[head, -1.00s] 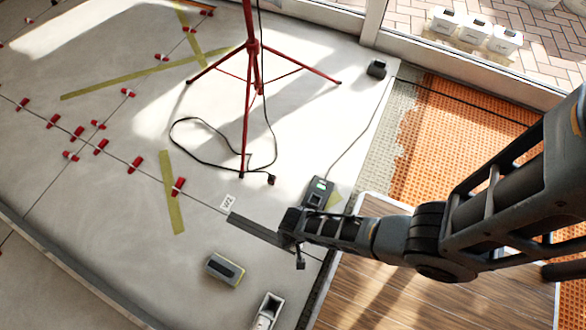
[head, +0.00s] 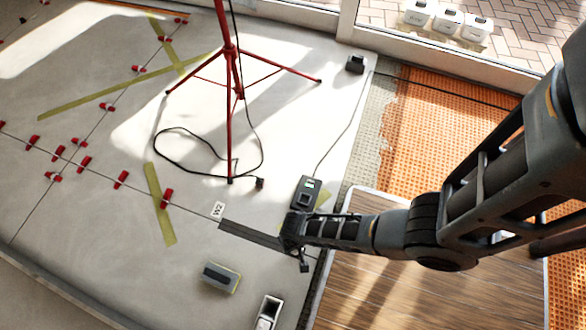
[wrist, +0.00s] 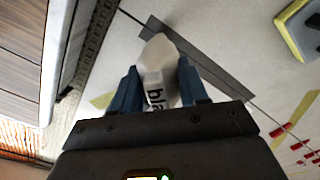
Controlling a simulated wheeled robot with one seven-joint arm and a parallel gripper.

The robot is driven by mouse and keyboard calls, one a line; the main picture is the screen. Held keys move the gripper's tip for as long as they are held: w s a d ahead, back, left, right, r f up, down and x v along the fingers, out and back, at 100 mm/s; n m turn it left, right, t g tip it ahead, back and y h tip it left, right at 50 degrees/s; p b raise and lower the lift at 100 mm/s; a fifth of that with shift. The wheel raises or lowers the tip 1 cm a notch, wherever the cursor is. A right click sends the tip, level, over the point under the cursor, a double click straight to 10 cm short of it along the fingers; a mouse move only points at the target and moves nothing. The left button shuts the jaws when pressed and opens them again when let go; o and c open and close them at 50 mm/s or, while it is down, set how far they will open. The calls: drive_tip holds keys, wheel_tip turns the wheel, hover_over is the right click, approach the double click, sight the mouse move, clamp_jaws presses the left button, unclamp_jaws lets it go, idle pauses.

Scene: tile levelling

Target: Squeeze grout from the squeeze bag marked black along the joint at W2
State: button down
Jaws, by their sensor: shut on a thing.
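The W2 label (head: 217,209) lies on the pale tiled floor beside a joint line. From it a dark grey strip (head: 250,233) runs along the joint to the right, towards my gripper (head: 292,232). In the wrist view my gripper (wrist: 160,88), with blue fingers, is shut on a white squeeze bag (wrist: 158,62). Its lettering reads "bla", the rest hidden by the gripper body. The bag's far end is over or beside the grey strip (wrist: 195,50); I cannot tell whether it touches the floor. The bag is not clear in the head view.
A red tripod (head: 232,90) with a looped cable stands behind the joint. A black device (head: 307,192) sits just behind my gripper. A grey sponge float (head: 221,278) and a pale tray (head: 268,312) lie in front. Several red clips (head: 121,180) line the joints at left.

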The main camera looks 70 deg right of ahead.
drive_tip(key=shift+s, duration=0.4)
